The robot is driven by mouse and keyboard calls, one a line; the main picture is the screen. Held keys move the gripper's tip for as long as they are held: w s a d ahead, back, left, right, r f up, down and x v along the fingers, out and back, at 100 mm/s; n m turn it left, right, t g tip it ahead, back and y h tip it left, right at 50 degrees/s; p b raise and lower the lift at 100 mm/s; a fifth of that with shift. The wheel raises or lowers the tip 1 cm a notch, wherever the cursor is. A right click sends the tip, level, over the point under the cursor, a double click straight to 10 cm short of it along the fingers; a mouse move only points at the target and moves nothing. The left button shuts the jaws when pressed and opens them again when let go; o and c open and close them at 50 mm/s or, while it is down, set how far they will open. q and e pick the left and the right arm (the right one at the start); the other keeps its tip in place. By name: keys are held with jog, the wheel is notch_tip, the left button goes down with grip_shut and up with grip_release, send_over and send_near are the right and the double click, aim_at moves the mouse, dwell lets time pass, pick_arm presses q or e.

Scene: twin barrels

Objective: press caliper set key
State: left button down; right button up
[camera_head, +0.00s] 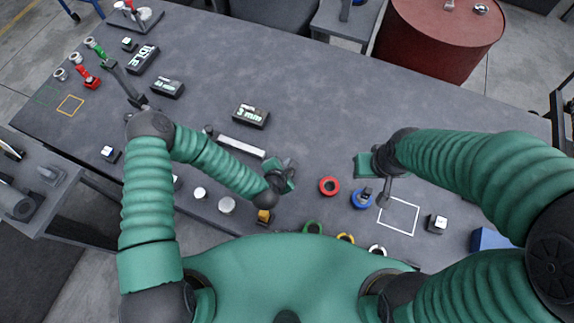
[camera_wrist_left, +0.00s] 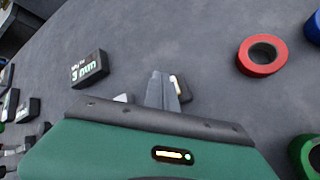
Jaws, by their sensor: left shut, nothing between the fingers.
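A caliper-like silver bar (camera_head: 241,146) with a dark end lies mid-table in the head view. A black display (camera_head: 251,115) reading "3 mm" stands behind it; it also shows in the left wrist view (camera_wrist_left: 90,68). My left gripper (camera_head: 289,167) is just right of the bar's end, its fingers together and empty. In the left wrist view its fingertips (camera_wrist_left: 163,76) are beside a small dark key with a pale top (camera_wrist_left: 181,86), partly hidden by them; contact cannot be told. My right gripper (camera_head: 384,194) is beside a blue ring (camera_head: 361,199); its finger opening is unclear.
A red ring (camera_head: 329,186) lies between my grippers. A white square outline (camera_head: 398,216) and a small key block (camera_head: 437,224) are at right. An amber block (camera_head: 264,216) is near the front edge. More displays (camera_head: 167,88) stand at left. The back right tabletop is clear.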

dwell(0.8)
pick_arm(q)
jog(key=shift+f, duration=0.35)
jog(key=shift+f+b, duration=0.55)
jog(key=shift+b, duration=0.1)
dwell(0.4)
jog(key=shift+r+p, duration=0.9)
jog(key=shift+r, duration=0.05)
notch_tip(320, 180, up, 5)
jog(key=p, duration=0.4)
jog(key=shift+r, duration=0.1)
dwell(0.6)
